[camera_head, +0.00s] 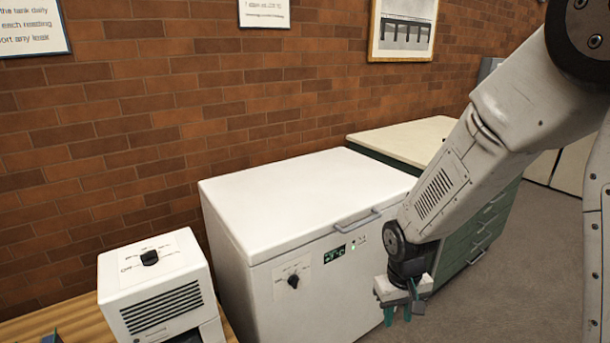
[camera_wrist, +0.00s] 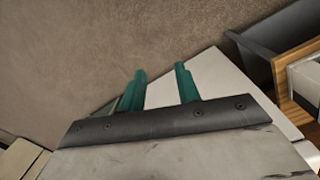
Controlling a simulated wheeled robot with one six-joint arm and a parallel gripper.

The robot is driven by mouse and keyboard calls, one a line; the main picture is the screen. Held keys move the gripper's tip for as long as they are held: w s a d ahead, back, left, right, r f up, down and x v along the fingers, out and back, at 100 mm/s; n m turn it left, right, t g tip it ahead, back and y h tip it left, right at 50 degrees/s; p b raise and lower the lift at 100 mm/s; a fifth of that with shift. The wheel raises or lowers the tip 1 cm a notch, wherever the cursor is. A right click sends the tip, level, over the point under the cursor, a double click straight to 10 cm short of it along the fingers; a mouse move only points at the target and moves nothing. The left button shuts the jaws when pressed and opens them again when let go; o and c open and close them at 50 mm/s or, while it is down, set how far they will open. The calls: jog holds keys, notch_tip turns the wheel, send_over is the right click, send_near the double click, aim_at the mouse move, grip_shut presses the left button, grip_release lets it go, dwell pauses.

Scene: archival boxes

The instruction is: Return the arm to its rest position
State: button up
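My arm comes in from the upper right of the head view, bent downward. My gripper (camera_head: 402,309) hangs at its end, in front of the right part of the white chest freezer (camera_head: 300,205). In the wrist view, the two teal fingers of my gripper (camera_wrist: 163,88) stand apart with nothing between them. The gripper is open and empty. The freezer's lid is shut, and its handle (camera_head: 357,220) is to the left of my forearm. Part of the freezer's front is hidden behind the gripper.
A small white appliance with a dial (camera_head: 155,285) stands on a wooden table (camera_head: 60,322) at lower left. A green drawer cabinet (camera_head: 480,235) with a cream top stands behind my arm. Bare grey floor (camera_head: 525,290) lies at right. A brick wall (camera_head: 150,110) closes the back.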

jog(key=s+d+r+m+t, duration=0.1)
jog(key=s+d+r, duration=0.2)
jog(key=s+r, duration=0.7)
jog(key=s+d+r+m, duration=0.1)
jog(key=s+d+r, duration=0.2)
jog(key=s+r, duration=0.8)
notch_tip(320, 180, up, 3)
jog(key=shift+r+t+y, duration=0.1)
jog(key=shift+t+y, duration=0.2)
jog(key=shift+t, duration=0.1)
